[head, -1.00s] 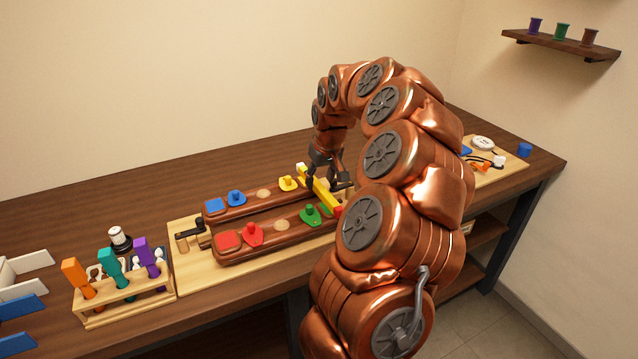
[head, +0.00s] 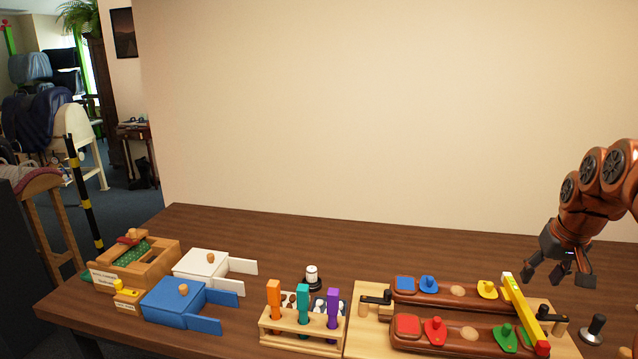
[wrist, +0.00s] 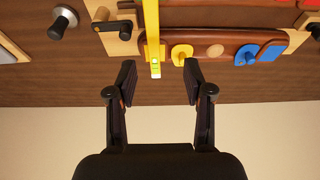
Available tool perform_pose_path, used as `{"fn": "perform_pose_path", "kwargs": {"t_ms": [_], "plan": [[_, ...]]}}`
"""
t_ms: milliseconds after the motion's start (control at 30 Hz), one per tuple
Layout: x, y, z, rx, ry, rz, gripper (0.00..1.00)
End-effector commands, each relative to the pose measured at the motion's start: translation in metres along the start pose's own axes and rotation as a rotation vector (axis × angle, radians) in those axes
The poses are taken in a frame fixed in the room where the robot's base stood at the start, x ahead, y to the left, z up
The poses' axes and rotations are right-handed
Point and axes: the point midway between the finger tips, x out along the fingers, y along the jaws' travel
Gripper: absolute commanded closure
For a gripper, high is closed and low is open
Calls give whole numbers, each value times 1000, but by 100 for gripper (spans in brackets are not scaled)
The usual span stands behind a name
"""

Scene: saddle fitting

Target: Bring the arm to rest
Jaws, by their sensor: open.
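My gripper (head: 560,270) is open and empty, raised above the workbench at the right of the head view. In the wrist view my gripper (wrist: 157,85) shows two spread fingers with nothing between them. A yellow bar with a red end (head: 522,310) lies across two brown rails near my gripper, apart from the fingers; the yellow bar also shows in the wrist view (wrist: 152,35). The brown rails carry blue, red, yellow and green knobbed pieces. Most of my arm is cut off by the right edge of the head view.
A rack (head: 300,335) with orange, teal and purple handles stands left of the rails. A blue box (head: 172,305), a white box (head: 200,262) and a wooden box (head: 165,262) stand further left. A black-knobbed post (head: 594,330) stands right of the rails. The bench behind is clear.

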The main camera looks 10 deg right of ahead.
Motion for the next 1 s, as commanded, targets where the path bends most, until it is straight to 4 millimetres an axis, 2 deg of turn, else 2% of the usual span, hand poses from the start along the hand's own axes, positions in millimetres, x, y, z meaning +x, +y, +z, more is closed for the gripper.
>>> {"fn": "perform_pose_path", "kwargs": {"t_ms": [67, 167, 267, 400, 500, 600, 733, 900, 1000], "plan": [[-5, -24, 3, -35, -6, -16, 48], [-14, -73, 17, -105, -28, -42, 48], [-21, -124, 42, -179, -63, -67, 48], [-30, -182, 89, -263, -120, -87, 48], [-34, -212, 128, -310, -167, -90, 48], [-36, -234, 172, -342, -216, -88, 48], [-36, -251, 230, -366, -286, -75, 48], [-33, -256, 302, -362, -369, -48, 48], [-31, -254, 335, -346, -407, -35, 48]]}}
